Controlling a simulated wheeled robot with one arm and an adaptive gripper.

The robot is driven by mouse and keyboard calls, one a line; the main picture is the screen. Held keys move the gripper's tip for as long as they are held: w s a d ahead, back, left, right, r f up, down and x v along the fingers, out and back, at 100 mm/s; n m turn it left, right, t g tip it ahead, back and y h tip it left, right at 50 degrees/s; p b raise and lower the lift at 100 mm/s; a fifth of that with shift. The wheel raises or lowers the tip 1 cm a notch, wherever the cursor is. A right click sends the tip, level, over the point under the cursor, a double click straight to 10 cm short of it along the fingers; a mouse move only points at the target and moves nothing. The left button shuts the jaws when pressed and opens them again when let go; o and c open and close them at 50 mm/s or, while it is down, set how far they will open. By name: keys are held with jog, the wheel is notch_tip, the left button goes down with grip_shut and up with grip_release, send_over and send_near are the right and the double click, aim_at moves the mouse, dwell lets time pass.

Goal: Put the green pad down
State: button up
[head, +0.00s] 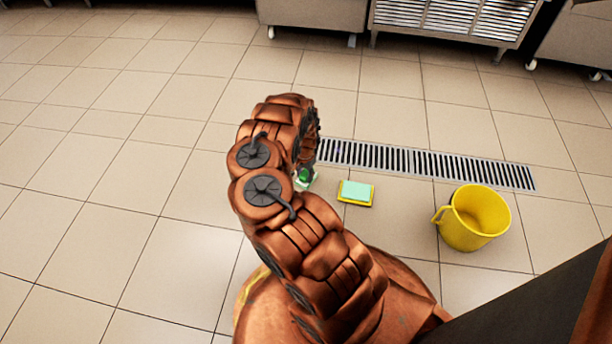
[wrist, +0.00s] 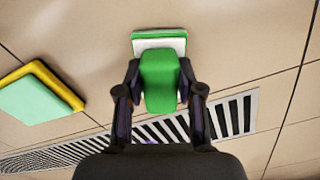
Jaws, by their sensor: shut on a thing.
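The green pad (wrist: 160,36) is a green block with a white layer and a bright green raised part that comes toward my wrist camera. My gripper (wrist: 160,84) is shut on that raised part, one finger on each side. In the head view, a small piece of the green pad (head: 304,175) shows beside my arm; my arm hides most of it and the gripper. The pad is close over the tiled floor (head: 170,260); I cannot tell whether it touches.
A mint-and-yellow sponge (head: 356,192) lies on the floor right of the pad, and a yellow bucket (head: 474,217) stands farther right. A slotted drain grate (head: 430,164) runs behind them. Steel units (head: 450,18) on casters stand at the back. The left floor is clear.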

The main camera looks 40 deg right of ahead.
jog(key=shift+f, duration=0.1)
jog(key=o, duration=1)
